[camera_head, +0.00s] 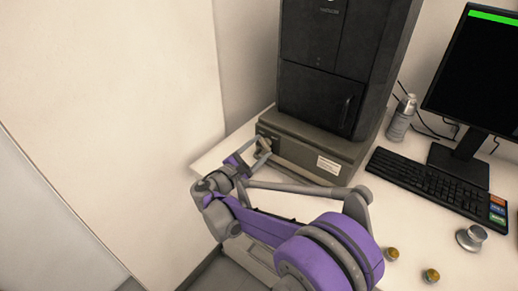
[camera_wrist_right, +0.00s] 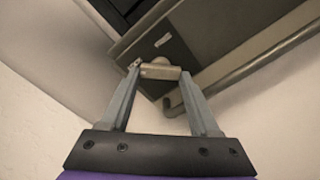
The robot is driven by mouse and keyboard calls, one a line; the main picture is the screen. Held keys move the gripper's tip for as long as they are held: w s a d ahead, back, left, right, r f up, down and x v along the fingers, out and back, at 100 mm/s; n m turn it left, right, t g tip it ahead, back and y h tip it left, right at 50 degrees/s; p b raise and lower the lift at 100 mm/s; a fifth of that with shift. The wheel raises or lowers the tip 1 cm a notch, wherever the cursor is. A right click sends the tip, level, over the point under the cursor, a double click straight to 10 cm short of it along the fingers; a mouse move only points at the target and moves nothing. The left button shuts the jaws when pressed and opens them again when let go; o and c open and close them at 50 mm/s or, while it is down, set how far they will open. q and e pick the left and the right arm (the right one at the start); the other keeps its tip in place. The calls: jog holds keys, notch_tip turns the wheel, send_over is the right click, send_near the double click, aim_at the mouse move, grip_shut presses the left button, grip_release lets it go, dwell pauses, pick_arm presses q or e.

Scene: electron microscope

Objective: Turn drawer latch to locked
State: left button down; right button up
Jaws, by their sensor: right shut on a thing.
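The grey drawer unit (camera_head: 355,155) sits under the black microscope cabinet, at the left end of the white table. The drawer latch (camera_wrist_right: 160,71), a small beige-grey turning piece, shows in the right wrist view on the drawer front. My right gripper (camera_head: 263,152) reaches the left end of the drawer front. In the right wrist view its two fingers (camera_wrist_right: 157,75) are shut on the latch, one at each end. In the head view the gripper mostly hides the latch. My left gripper is not in view.
The black cabinet (camera_head: 335,75) stands above. A keyboard (camera_head: 425,178), monitor (camera_head: 480,75), spray can (camera_head: 401,118) and small metal knob (camera_head: 471,238) are to the right. A wall (camera_head: 110,110) is close on the left.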

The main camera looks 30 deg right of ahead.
dwell(0.4)
jog(key=o, duration=1.4)
jog(key=shift+c, duration=0.2)
jog(key=shift+a, duration=0.1)
jog(key=p+v, duration=0.1)
jog(key=v, duration=0.9)
jog(key=shift+s+a, duration=0.2)
jog(key=shift+a, duration=0.05)
jog(key=shift+f, duration=0.1)
